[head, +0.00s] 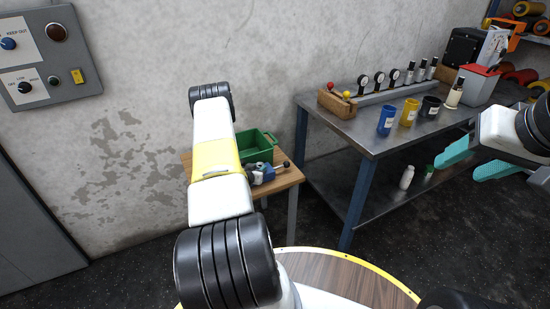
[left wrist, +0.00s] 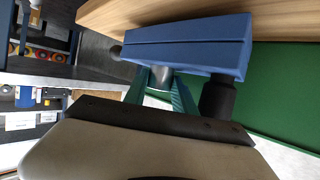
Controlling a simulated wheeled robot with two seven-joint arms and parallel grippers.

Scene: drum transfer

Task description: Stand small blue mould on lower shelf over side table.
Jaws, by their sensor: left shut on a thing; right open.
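A blue block (left wrist: 190,45) with a seam along it shows in the left wrist view, with dark round parts at both sides; I cannot tell for sure that it is the small mould. My left gripper (left wrist: 163,90) is shut, its teal fingers at a grey round part under the block. In the head view my left arm hides this gripper. A small blue-and-grey thing (head: 263,173) with a black-knobbed bar is on the wooden side table (head: 290,179). My right gripper (head: 475,160) is open and empty at the right. No shelf over the side table is in view.
A green bin (head: 258,147) stands at the side table's back. The metal bench (head: 345,124) carries blue (head: 386,120), yellow (head: 409,112) and black cups (head: 430,107), gauges and a red-lidded box (head: 482,86). Bottles stand on its lower level. A control panel (head: 45,58) hangs left.

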